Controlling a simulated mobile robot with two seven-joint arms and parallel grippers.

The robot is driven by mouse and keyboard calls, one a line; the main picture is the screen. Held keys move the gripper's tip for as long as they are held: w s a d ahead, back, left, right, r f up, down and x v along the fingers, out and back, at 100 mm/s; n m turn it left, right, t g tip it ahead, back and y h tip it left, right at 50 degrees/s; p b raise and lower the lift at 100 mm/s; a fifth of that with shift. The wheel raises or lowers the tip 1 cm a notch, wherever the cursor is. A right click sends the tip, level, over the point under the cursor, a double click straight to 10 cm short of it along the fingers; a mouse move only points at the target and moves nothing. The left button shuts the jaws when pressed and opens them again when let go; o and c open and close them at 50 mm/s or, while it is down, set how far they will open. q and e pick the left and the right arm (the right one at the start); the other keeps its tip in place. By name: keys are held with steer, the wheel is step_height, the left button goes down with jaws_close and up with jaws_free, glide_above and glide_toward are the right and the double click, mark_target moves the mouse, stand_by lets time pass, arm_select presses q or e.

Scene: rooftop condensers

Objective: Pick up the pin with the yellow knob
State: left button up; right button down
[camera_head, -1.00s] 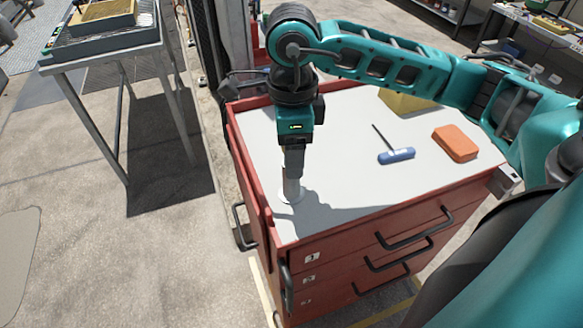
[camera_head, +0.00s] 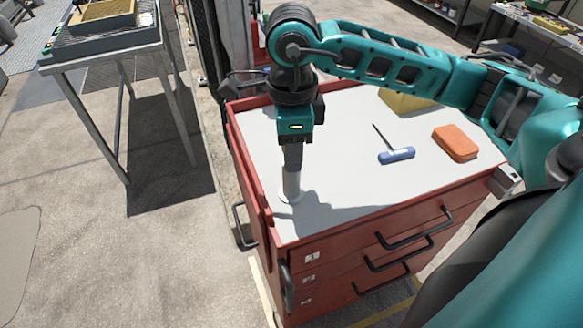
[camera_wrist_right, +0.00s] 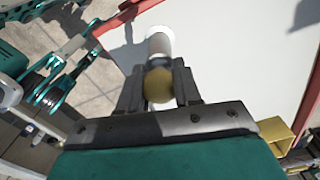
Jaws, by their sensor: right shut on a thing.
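The pin's yellow knob (camera_wrist_right: 158,88) sits between the two fingers of my right gripper in the right wrist view. My right gripper (camera_wrist_right: 158,92) is shut on it. A pale grey cylinder (camera_wrist_right: 160,44) extends beyond the knob. In the head view my right gripper (camera_head: 292,168) points straight down over the near left part of the cart top (camera_head: 345,195). The cylinder (camera_head: 291,186) stands upright below the fingers on a round pale base, and the knob is hidden there. I cannot tell whether the pin is clear of the surface. My left gripper is not in view.
A blue-handled tool (camera_head: 397,155) and an orange block (camera_head: 456,142) lie to the right on the cart top. A yellow object (camera_head: 404,102) is partly behind my arm. The red cart (camera_head: 350,240) has a raised left rim. A metal table (camera_head: 100,62) stands at left.

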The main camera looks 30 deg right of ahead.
steer(key=shift+r, duration=0.15)
step_height(320, 180, up, 30)
steer(key=p, duration=0.2)
stand_by(1.6)
